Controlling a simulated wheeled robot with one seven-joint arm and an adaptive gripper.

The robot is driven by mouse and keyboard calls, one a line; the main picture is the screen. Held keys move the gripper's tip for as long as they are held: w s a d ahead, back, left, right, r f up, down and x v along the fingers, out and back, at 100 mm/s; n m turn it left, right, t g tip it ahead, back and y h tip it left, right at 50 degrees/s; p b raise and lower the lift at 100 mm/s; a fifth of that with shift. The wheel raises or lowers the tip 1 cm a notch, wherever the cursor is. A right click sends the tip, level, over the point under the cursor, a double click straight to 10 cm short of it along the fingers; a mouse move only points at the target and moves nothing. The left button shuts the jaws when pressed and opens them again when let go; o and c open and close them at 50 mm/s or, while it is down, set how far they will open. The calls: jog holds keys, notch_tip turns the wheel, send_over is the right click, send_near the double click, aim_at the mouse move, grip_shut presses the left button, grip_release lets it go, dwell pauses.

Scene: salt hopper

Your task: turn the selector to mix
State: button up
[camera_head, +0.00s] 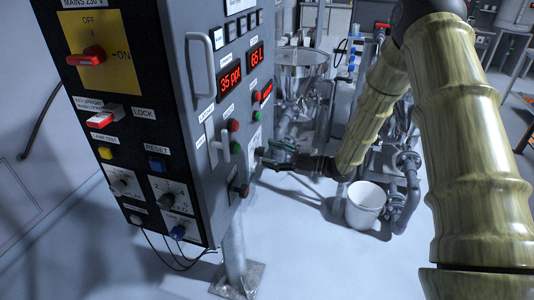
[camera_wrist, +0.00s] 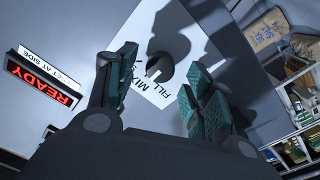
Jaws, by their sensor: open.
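The selector is a dark round knob (camera_wrist: 160,66) with a white mark, on a white plate (camera_wrist: 150,20) lettered FILL and MIX in the wrist view. I cannot tell surely which word the mark points at. My gripper (camera_wrist: 158,76) is open, its two green-padded fingers on either side of the knob, with gaps showing. How near the fingertips are in depth is unclear. In the head view my gripper (camera_head: 278,152) is at the right-hand face of the control cabinet (camera_head: 205,130), and it hides the selector there.
The cabinet's front carries a red main switch (camera_head: 86,56), a red-and-white key switch (camera_head: 103,118) and small knobs. A READY display (camera_wrist: 42,80) is left of my gripper. A white bucket (camera_head: 365,205) stands on the floor beside pipes and a metal hopper (camera_head: 301,60).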

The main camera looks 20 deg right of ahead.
jog(key=v, duration=0.9)
jog(key=shift+s+d, duration=0.25)
jog(key=shift+d, duration=0.05)
jog(key=s+a+f+m+g+h, duration=0.1)
jog(key=s+a+f+m+h, duration=0.25)
jog(key=f, duration=0.55)
jog(key=s+a+f+m+h, duration=0.2)
jog(key=s+f+m+h, duration=0.15)
jog(key=f, duration=0.45)
jog(key=s+a+f+m+g+h, duration=0.1)
jog(key=s+a+f+m+h, duration=0.2)
jog(key=f, duration=0.6)
jog(key=s+f+m+g+h, duration=0.2)
jog(key=s+f+m+g, duration=0.1)
jog(key=s, duration=1.2)
jog(key=s+a+f+m+g+h, duration=0.1)
jog(key=s+f+m+g+h, duration=0.2)
jog(key=s, duration=1.3)
notch_tip(320, 180, down, 4)
jog(key=shift+s+r+m+g, duration=0.2)
jog(key=shift+m+g, duration=0.2)
jog(key=shift+g, duration=0.8)
jog(key=shift+a, duration=0.1)
